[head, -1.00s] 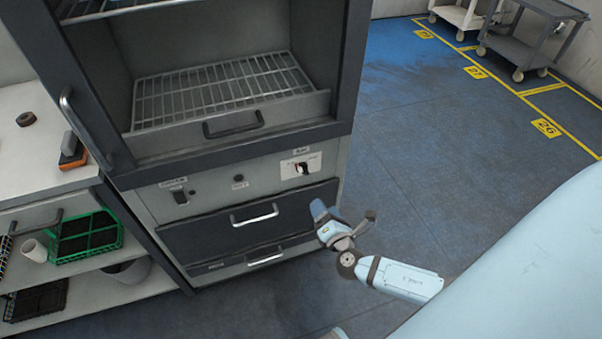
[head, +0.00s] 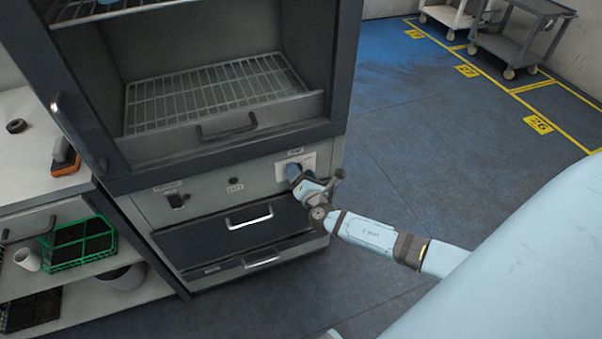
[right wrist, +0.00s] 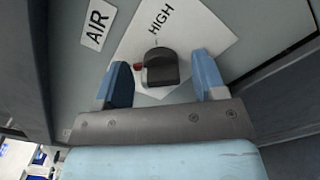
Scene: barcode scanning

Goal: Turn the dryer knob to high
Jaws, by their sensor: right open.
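The dryer (head: 262,182) is a tall grey cabinet with an open upper chamber and a control panel below it. In the right wrist view its black knob (right wrist: 160,68) sits on a white plate (right wrist: 190,28) marked HIGH, with a red mark at the knob's left side. My right gripper (head: 294,172) is at this plate in the head view and hides the knob there. In the right wrist view the blue fingers of my right gripper (right wrist: 163,80) are open, one on each side of the knob, with gaps between. My left gripper is out of view.
Two drawers with bar handles (head: 249,217) lie just below the panel. A switch (head: 176,201) is on the panel's left. A side bench (head: 30,150) holds an orange-black block (head: 65,158), with a green rack (head: 80,243) on its shelf.

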